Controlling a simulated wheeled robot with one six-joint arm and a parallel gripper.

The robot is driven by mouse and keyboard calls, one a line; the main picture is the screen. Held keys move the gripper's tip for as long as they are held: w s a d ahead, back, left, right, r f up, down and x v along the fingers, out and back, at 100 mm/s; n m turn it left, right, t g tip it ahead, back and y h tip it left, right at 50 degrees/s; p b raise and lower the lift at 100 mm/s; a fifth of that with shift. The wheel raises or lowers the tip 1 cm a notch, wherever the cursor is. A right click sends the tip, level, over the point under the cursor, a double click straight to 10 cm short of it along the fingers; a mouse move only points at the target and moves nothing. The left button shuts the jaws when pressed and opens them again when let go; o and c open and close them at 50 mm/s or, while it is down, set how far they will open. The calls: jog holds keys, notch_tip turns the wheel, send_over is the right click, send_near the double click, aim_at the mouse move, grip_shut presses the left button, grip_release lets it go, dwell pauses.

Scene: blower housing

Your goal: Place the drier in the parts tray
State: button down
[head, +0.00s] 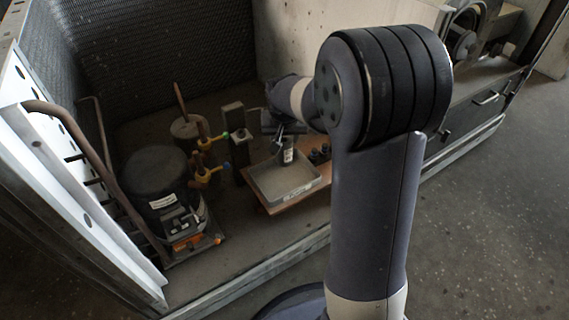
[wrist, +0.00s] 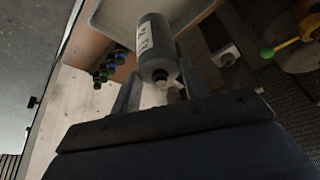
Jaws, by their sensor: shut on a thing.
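The drier (wrist: 155,48) is a dark grey cylinder with a white printed label and a narrow fitting at its near end. My gripper (wrist: 160,82) is shut on it, one finger on each side near the fitting end. In the head view the drier (head: 288,156) hangs roughly upright below my gripper (head: 281,138), over the back part of the parts tray. The parts tray (head: 284,196) is a shallow grey tray with a small label on its front. Its pale wall (wrist: 108,18) shows behind the drier in the wrist view. I cannot tell whether the drier touches the tray floor.
The tray sits on a wooden board (head: 270,208). Several dark caps (wrist: 112,62) stand beside it. A black compressor (head: 158,180) and copper pipes with yellow-handled valves (head: 205,175) stand to the left. A grey block (head: 236,140) stands behind the tray.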

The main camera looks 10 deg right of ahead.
aim_at(284, 153)
notch_tip(284, 153, down, 6)
jog(key=shift+f+b, duration=0.1)
jog(key=shift+b, duration=0.9)
jog(key=shift+f, duration=0.2)
jog(key=c, duration=0.8)
grip_release()
jog(key=shift+r, duration=0.1)
jog(key=p+v, duration=0.4)
jog(key=v, duration=0.8)
jog(key=shift+r, duration=0.15)
